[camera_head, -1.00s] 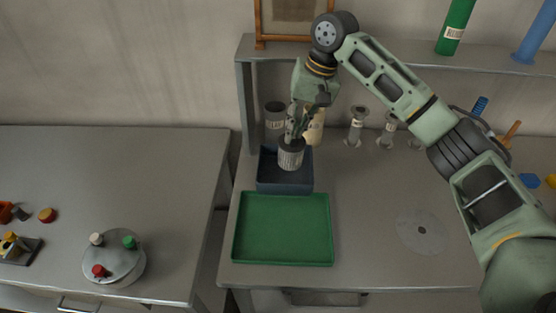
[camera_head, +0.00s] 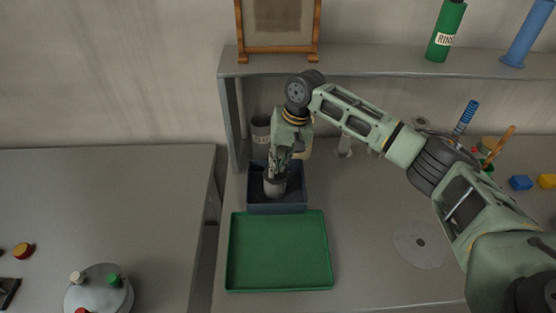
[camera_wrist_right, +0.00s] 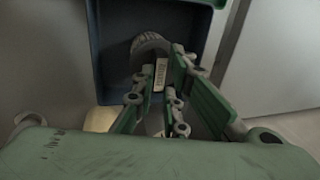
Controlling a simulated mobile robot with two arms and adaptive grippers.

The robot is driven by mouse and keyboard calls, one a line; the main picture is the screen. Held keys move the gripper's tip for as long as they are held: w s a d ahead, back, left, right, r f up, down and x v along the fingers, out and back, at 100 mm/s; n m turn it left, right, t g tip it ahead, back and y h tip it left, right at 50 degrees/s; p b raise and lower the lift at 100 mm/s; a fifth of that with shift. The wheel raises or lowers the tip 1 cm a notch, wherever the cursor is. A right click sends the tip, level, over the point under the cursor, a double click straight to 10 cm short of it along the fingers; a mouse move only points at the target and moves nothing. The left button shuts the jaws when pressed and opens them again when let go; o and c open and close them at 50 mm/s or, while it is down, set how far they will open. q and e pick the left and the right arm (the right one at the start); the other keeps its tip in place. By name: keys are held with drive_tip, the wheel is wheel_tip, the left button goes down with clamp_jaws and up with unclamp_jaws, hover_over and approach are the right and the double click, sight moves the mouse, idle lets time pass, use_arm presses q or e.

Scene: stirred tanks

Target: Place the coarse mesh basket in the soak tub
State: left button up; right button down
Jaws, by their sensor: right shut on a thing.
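The soak tub is a dark blue rectangular tub (camera_head: 278,208) on the bench, behind the green tray; its wall also shows in the right wrist view (camera_wrist_right: 105,60). The grey mesh basket (camera_head: 275,186) is upright inside the tub's opening, towards its left side. In the right wrist view the basket (camera_wrist_right: 148,42) shows its ribbed rim and a pale label with unclear lettering. My right gripper (camera_head: 274,174) points down into the tub and is shut on the basket. Whether the basket touches the tub's floor cannot be told. My left gripper is not in view.
A green tray (camera_head: 279,286) lies in front of the tub. A dark jar (camera_head: 260,130) stands behind it. A shelf (camera_head: 390,64) overhangs the back, holding a frame and bottles. A flat grey disc (camera_head: 420,245) lies at right. The bench between tray and disc is clear.

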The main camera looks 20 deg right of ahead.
drive_tip(key=shift+f, duration=0.1)
drive_tip(key=c, duration=1.8)
unclamp_jaws()
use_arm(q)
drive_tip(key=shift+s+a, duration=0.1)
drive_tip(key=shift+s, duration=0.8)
use_arm(e)
drive_tip(key=shift+o, duration=0.2)
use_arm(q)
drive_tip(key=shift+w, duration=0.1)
